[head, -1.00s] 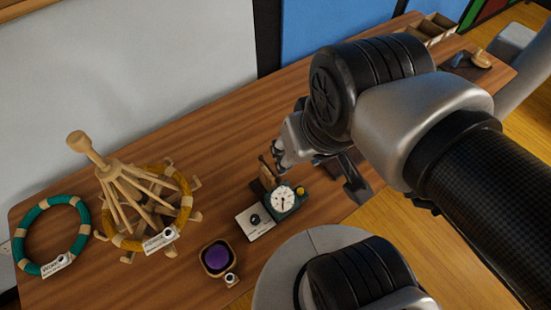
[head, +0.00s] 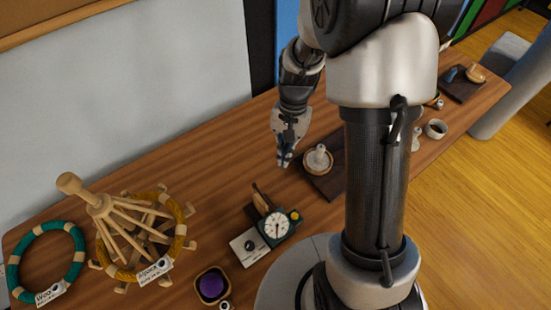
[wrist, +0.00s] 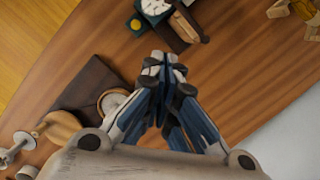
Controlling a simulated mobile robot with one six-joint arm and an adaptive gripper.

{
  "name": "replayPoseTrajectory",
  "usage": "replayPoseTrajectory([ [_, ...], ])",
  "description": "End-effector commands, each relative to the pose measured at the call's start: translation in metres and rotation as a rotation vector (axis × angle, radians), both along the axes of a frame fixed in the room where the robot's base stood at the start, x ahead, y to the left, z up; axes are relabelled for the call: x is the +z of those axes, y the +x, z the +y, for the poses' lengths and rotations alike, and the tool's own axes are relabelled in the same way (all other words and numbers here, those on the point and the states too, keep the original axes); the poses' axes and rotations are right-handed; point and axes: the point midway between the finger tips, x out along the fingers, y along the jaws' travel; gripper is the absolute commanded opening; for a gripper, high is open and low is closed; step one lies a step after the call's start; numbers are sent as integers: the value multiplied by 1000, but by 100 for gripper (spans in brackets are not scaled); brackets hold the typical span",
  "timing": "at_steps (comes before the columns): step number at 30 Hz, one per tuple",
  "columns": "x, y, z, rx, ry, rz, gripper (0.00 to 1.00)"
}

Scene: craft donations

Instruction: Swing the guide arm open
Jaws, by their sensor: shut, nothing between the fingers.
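A small dark green device with a round white dial (head: 273,228) and a yellow knob stands at the middle of the table's front part. It also shows at the top of the wrist view (wrist: 154,9). A short wooden piece, which looks like the guide arm (head: 261,196), stands at its back left; in the wrist view the wooden arm (wrist: 187,27) lies beside the dial. My gripper (head: 285,161) is shut and empty, pointing down behind the device and a little right of it, apart from it. In the wrist view the closed fingertips (wrist: 161,60) are near the wooden arm, not visibly touching it.
A wooden swift (head: 113,225) with a yellow skein and a green skein (head: 76,265) stand left. A purple-filled dish (head: 212,286) is at the front. A dark board with a round wooden-based item (head: 318,159) lies right of my gripper. The table behind the device is clear.

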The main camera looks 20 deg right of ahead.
Motion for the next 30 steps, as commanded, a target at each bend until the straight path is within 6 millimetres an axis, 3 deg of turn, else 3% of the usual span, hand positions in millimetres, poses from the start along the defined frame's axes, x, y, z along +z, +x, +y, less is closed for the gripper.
replayPoseTrajectory([
  [5,-22,-4,3,-1,1,5,0],
  [17,-103,-20,15,0,1,7,0],
  [24,-104,-44,35,1,1,2,0],
  [30,-104,-49,38,-1,0,0,0],
])
